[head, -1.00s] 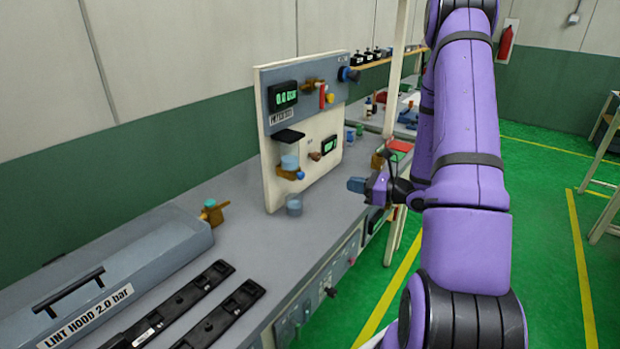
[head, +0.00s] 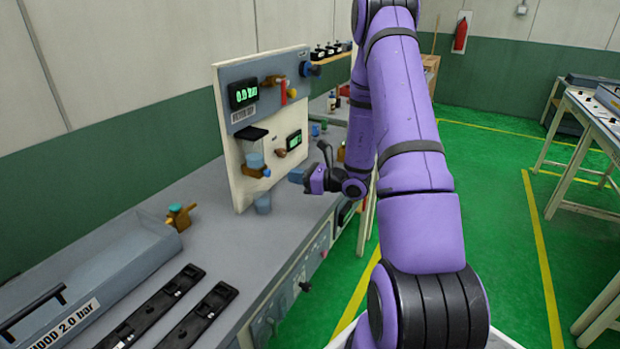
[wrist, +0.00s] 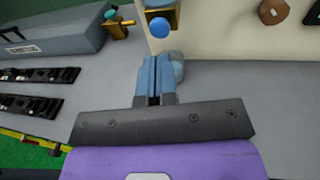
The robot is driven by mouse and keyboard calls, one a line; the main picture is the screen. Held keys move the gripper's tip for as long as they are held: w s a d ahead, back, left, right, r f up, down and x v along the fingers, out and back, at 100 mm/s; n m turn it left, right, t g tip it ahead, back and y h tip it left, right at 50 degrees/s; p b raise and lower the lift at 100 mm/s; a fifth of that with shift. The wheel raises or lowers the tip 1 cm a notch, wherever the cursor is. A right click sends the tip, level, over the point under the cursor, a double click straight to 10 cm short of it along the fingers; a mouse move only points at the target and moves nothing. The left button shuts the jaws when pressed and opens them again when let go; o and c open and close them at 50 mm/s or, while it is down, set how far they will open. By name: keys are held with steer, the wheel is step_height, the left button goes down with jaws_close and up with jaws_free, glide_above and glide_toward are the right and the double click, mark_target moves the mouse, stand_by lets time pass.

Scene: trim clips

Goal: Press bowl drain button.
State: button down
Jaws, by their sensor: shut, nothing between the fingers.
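The clear bowl (head: 254,158) hangs under a black cap on the upright panel. A brass fitting (head: 252,170) with a small blue button (head: 266,172) sits at its lower end. In the wrist view the round blue button (wrist: 160,27) faces me, in front of the brass fitting (wrist: 164,6). My gripper (head: 293,175) is shut and empty, to the right of the button and apart from it. In the wrist view its blue fingertips (wrist: 157,60) lie together just below the button in the picture. A translucent cup (head: 263,204) stands on the bench below the bowl, partly hidden by my fingers in the wrist view.
The panel (head: 236,190) also carries a lit gauge (head: 244,94), a second display (head: 294,140) and knobs. A grey hood (head: 105,265) and two black strips (head: 150,308) lie on the bench at left. Bare grey bench (head: 205,225) lies between.

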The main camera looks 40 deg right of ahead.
mark_target(270, 173)
steer(key=x, duration=0.6)
